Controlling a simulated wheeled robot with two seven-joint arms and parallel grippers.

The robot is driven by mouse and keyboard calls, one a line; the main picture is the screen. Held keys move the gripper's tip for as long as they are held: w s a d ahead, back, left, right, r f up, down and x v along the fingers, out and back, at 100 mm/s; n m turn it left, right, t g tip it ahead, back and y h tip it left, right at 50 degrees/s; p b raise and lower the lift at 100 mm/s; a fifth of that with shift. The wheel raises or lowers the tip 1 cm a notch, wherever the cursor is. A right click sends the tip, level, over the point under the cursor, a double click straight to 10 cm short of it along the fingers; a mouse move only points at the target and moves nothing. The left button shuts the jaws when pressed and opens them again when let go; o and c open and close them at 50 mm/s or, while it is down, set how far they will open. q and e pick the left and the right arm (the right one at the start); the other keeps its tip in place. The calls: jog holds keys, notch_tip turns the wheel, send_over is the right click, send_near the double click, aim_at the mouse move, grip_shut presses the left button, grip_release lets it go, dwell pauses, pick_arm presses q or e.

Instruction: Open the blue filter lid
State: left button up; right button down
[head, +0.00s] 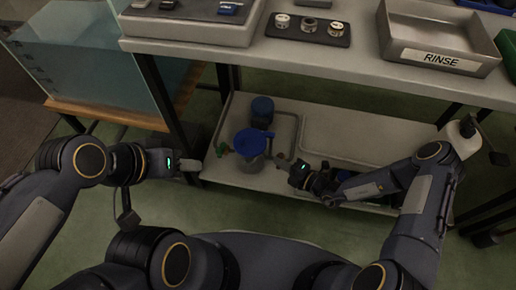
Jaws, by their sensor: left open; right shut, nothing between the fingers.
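The filter is a clear grey canister (252,163) with a blue lid (250,141) on top. It stands on the lower shelf, near the shelf's front edge. The lid sits on the canister. My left gripper (196,166) is to the left of the canister, apart from it; its fingers are small in view, and it is open and empty. My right gripper (282,161) is just right of the canister, below lid height in the picture. It is shut with nothing in it; I cannot tell whether its tips touch the canister.
A dark blue cylinder (262,110) stands behind the filter. A water tank (95,60) stands left.

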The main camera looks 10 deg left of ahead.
aim_at(251, 150)
jog(key=b+x, duration=0.4)
jog(key=x, duration=0.9)
jog(key=shift+a+f+b, duration=0.1)
jog(key=shift+a+b, duration=0.2)
jog(key=shift+b, duration=0.05)
pick_arm(q)
notch_tip(251, 150, down, 5)
jog(key=shift+r, duration=0.1)
